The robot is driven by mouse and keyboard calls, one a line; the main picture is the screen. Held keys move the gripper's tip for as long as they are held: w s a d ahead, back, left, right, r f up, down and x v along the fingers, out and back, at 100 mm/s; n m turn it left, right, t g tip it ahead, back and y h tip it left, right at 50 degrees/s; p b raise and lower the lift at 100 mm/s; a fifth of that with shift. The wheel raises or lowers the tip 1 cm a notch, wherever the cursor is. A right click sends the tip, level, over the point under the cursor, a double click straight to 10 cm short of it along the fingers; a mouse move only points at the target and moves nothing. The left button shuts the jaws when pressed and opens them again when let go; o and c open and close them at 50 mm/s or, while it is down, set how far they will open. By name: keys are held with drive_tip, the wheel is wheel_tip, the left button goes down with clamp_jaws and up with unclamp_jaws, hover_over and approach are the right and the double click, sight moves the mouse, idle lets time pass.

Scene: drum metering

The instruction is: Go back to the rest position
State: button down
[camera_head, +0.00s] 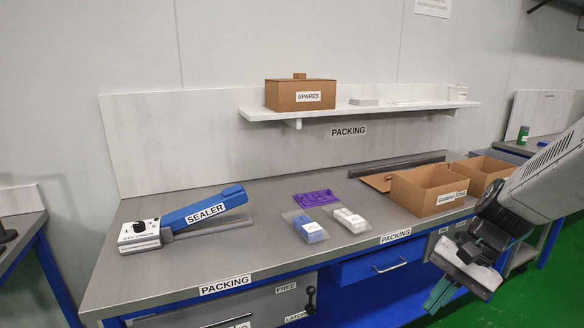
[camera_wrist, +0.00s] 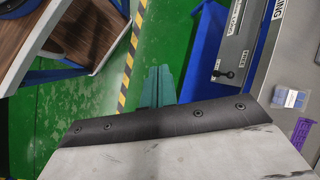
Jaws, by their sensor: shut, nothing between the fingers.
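My gripper (camera_head: 437,298) is at the lower right of the head view, in front of the packing bench's front edge and below its top. Its teal fingers are together and hold nothing. They also show in the wrist view (camera_wrist: 158,82), pointing away over the green floor. My arm's grey link covers the right side of the head view. The grey bench top (camera_head: 270,262) is apart from the gripper.
A blue sealer (camera_head: 205,207), two bagged packs, a purple tray (camera_head: 313,198) and open cardboard boxes (camera_head: 428,188) are on the bench. A spares box (camera_head: 300,94) is on the shelf. A blue drawer (camera_head: 385,262) is near the gripper. Green floor lies below.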

drive_tip(key=s+r+n+t+h, duration=0.1)
drive_tip(key=s+r+n+h, duration=0.2)
drive_tip(key=s+r, duration=0.2)
drive_tip(key=s+r+n+t+h, duration=0.1)
drive_tip(key=s+r+n, duration=0.3)
drive_tip(key=s, duration=0.6)
drive_tip(key=shift+s+r+t+h, duration=0.15)
drive_tip(key=shift+r+t+h, duration=0.3)
drive_tip(key=shift+h, duration=0.45)
drive_tip(key=shift+d, duration=0.1)
